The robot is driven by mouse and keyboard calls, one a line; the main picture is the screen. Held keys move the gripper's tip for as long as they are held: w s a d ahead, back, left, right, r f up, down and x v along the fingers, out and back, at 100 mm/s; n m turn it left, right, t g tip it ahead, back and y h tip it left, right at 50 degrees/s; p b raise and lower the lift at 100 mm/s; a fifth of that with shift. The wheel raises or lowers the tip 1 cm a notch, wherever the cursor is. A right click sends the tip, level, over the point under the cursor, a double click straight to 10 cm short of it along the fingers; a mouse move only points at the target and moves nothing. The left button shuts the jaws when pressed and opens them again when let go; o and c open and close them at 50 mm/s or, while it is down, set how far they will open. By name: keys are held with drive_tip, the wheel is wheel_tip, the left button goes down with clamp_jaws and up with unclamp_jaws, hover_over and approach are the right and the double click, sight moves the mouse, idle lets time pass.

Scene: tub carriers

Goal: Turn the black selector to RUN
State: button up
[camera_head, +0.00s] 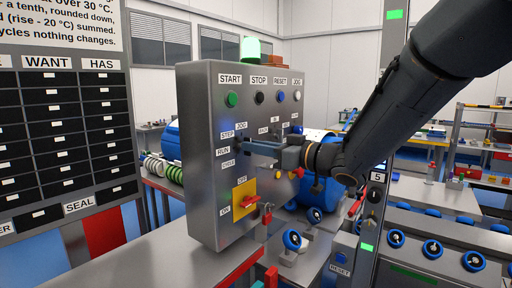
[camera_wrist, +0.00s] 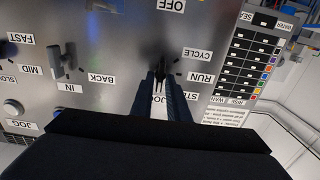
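A grey control box (camera_head: 200,80) stands in the middle of the head view. The selector labels STEP, RUN and CYCLE are stacked at its left side. My gripper (camera_head: 262,147) reaches in from the right, its fingers at the panel face beside these labels and covering most of the selector. In the wrist view, which is upside down, the black selector (camera_wrist: 161,70) shows small and dark at the tips of my fingers (camera_wrist: 160,84). The RUN label is right of it, CYCLE above that, STEP partly behind the fingers. Whether the fingers press on the knob is unclear. Its pointing direction is hard to read.
Green, black, blue and white buttons line the box top. Below the selector is a red handle on a yellow plate (camera_head: 243,196) with a padlock. A card rack (camera_head: 60,130) stands left.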

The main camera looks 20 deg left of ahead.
clamp_jaws()
drive_tip(key=shift+n, duration=0.3)
drive_tip(key=n+b, duration=1.7)
drive_tip(key=shift+s+a+f, duration=0.1)
drive_tip(key=shift+s+f, duration=0.15)
drive_tip(key=shift+f, duration=0.1)
drive_tip(key=shift+n, duration=0.3)
drive_tip(key=o, duration=0.6)
unclamp_jaws()
drive_tip(key=shift+c, duration=0.2)
